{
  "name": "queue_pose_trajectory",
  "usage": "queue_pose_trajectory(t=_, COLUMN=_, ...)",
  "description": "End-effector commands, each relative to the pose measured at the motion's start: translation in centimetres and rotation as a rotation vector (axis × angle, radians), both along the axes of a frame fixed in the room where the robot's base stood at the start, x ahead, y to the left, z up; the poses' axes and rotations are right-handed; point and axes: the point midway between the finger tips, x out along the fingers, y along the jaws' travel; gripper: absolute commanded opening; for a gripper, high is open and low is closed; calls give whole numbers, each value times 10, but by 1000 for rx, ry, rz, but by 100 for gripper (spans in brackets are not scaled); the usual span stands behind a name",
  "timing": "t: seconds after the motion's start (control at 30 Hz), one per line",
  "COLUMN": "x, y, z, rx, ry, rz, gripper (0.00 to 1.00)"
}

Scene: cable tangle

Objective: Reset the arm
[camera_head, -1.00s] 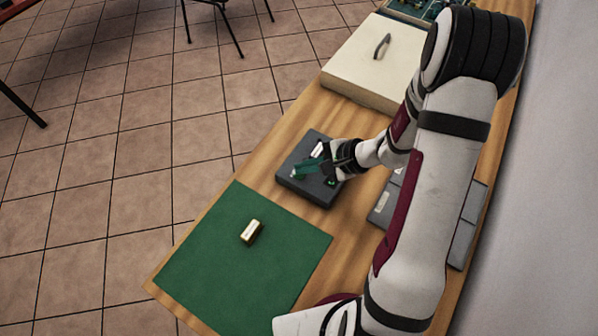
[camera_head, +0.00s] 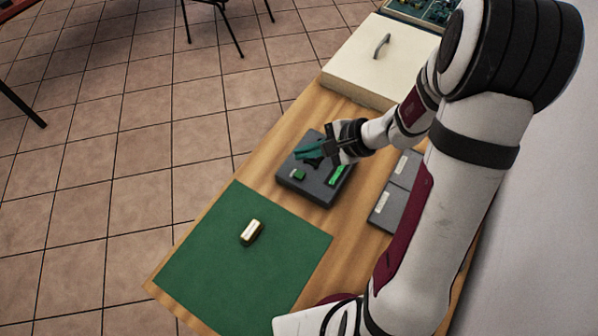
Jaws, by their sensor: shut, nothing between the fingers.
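My gripper (camera_head: 309,149) is shut and empty, pointing left above the far side of a dark grey box (camera_head: 318,192). The fingers look teal and dark, and they hide part of the box's top. A green piece (camera_head: 298,174) and a longer green strip (camera_head: 339,175) show on top of the box. My arm reaches in from the right side of the table.
A green mat (camera_head: 215,270) with a small gold-and-white block (camera_head: 251,232) on it covers the near left. A cream box with a handle (camera_head: 365,60) stands behind. Grey labelled boxes (camera_head: 388,207) lie right of the dark box, partly under my arm. The wooden table's (camera_head: 265,178) left edge drops to a tiled floor.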

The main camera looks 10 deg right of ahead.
Motion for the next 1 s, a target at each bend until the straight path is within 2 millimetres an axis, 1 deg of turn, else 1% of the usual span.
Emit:
queue_pose_trajectory(t=0.33, x=0, y=1, z=1, rx=-1, ry=-1, rz=3, gripper=0)
queue_pose_trajectory(t=0.37, x=-2, y=3, z=3, rx=-3, ry=-3, rz=16, gripper=0)
queue_pose_trajectory(t=0.43, x=-13, y=20, z=22, rx=-23, ry=-15, rz=102, gripper=0)
queue_pose_trajectory(t=0.47, x=-24, y=32, z=35, rx=-39, ry=-21, rz=166, gripper=0)
queue_pose_trajectory(t=0.5, x=-45, y=50, z=54, rx=-74, ry=-24, rz=276, gripper=0)
queue_pose_trajectory(t=0.53, x=-65, y=62, z=67, rx=-110, ry=-23, rz=361, gripper=0)
queue_pose_trajectory(t=0.57, x=-87, y=71, z=77, rx=-151, ry=-17, rz=444, gripper=0)
queue_pose_trajectory(t=0.6, x=-116, y=78, z=88, rx=-214, ry=-4, rz=546, gripper=0)
queue_pose_trajectory(t=0.67, x=-156, y=79, z=98, rx=-323, ry=18, rz=668, gripper=0)
queue_pose_trajectory(t=0.7, x=-178, y=74, z=101, rx=-398, ry=31, rz=730, gripper=0)
queue_pose_trajectory(t=0.73, x=-191, y=69, z=103, rx=-452, ry=38, rz=765, gripper=0)
queue_pose_trajectory(t=0.8, x=-213, y=56, z=105, rx=-556, ry=54, rz=815, gripper=0)
queue_pose_trajectory(t=0.83, x=-219, y=51, z=106, rx=-591, ry=58, rz=826, gripper=0)
queue_pose_trajectory(t=0.9, x=-227, y=44, z=106, rx=-643, ry=64, rz=840, gripper=0)
queue_pose_trajectory(t=1.0, x=-230, y=40, z=106, rx=-663, ry=69, rz=845, gripper=0)
